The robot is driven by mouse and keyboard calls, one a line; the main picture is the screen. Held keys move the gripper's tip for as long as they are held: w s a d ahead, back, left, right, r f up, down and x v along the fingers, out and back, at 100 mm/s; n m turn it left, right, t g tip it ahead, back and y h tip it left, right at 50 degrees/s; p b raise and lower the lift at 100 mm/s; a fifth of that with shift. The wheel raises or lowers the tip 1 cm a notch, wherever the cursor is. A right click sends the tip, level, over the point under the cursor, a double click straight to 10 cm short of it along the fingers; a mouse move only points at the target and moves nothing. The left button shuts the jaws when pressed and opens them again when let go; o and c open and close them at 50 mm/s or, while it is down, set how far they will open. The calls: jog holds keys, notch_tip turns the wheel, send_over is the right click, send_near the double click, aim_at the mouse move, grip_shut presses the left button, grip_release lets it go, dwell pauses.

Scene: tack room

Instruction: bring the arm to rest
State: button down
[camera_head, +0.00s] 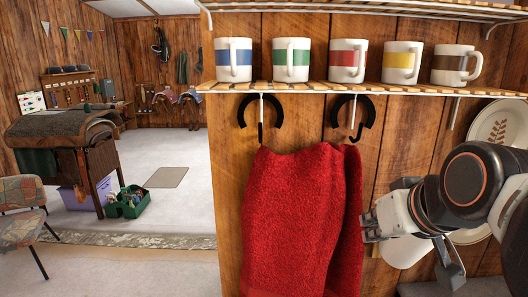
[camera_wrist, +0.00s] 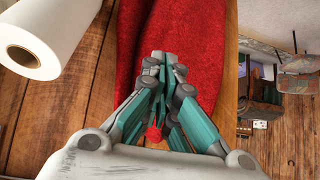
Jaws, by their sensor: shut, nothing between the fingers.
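My gripper (camera_head: 371,228) is at the right of the head view, at the end of my bent arm, and points left toward a red towel. Its fingers are shut and hold nothing. In the wrist view my gripper (camera_wrist: 165,65) shows its teal fingers drawn together in front of the red towel (camera_wrist: 190,35). The towel hangs below the hooks in the head view (camera_head: 300,220), and its right edge is beside my fingertips. I cannot tell whether they touch it.
A slatted shelf (camera_head: 300,87) above holds several striped mugs. Two dark hooks (camera_head: 262,117) hang under it. A white paper roll (camera_wrist: 45,40) is near my gripper. Open floor (camera_head: 175,150) lies left, beyond the wooden wall.

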jog(key=s+f+b, duration=0.2)
jog(key=f+b, duration=0.1)
jog(key=f, duration=0.6)
jog(key=s+f+g+b, duration=0.1)
jog(key=f+b, duration=0.2)
jog(key=f, duration=0.6)
jog(key=s+f+h+b, duration=0.1)
jog(key=s+f+b, duration=0.1)
jog(key=f, duration=0.7)
jog(key=shift+s+d+f+m+g+b, duration=0.35)
jog(key=shift+d+m+g+b, duration=0.1)
jog(key=shift+b, duration=0.35)
